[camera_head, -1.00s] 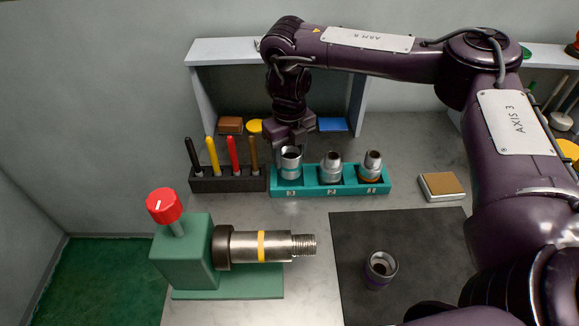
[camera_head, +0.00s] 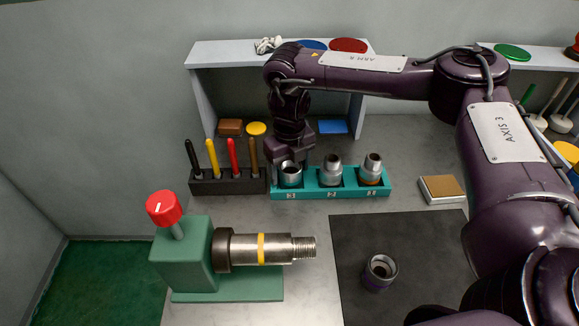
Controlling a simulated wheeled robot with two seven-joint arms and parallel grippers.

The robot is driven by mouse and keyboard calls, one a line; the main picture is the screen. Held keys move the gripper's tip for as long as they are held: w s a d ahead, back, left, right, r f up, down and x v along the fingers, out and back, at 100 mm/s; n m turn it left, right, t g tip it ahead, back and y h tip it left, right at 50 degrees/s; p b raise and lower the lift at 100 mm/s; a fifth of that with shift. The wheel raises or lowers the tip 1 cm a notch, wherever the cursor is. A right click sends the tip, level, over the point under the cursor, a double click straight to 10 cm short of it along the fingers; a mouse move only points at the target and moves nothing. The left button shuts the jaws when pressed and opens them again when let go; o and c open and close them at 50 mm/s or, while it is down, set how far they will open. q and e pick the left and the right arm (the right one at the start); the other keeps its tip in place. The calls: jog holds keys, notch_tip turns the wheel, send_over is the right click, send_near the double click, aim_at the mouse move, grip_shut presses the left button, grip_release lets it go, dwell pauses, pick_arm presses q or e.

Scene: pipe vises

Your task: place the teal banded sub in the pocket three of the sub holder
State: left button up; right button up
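The teal sub holder (camera_head: 332,193) has three pockets in a row, numbered 3, 2, 1 from left to right. A silver sub, taken as the teal banded sub (camera_head: 291,176), sits upright in pocket three, its lower part hidden by the holder wall. My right gripper (camera_head: 291,158) is right above and behind it, pointing down. Its fingers are mostly hidden, but it appears shut on this sub. Pocket two holds a silver sub (camera_head: 331,171), and pocket one a sub with a brown-orange band (camera_head: 371,170). My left gripper is not in view.
A rack of coloured pens (camera_head: 228,185) stands just left of the holder. A green vise (camera_head: 185,255) grips a yellow-banded pipe (camera_head: 262,249) in front. A purple-banded sub (camera_head: 380,272) stands on the dark mat (camera_head: 430,235). A shelf (camera_head: 225,55) stands behind.

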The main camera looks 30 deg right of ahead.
notch_tip(320, 180, up, 12)
jog(key=p, duration=0.1)
jog(key=shift+r+p, duration=0.15)
jog(key=shift+p, duration=0.2)
dwell(0.6)
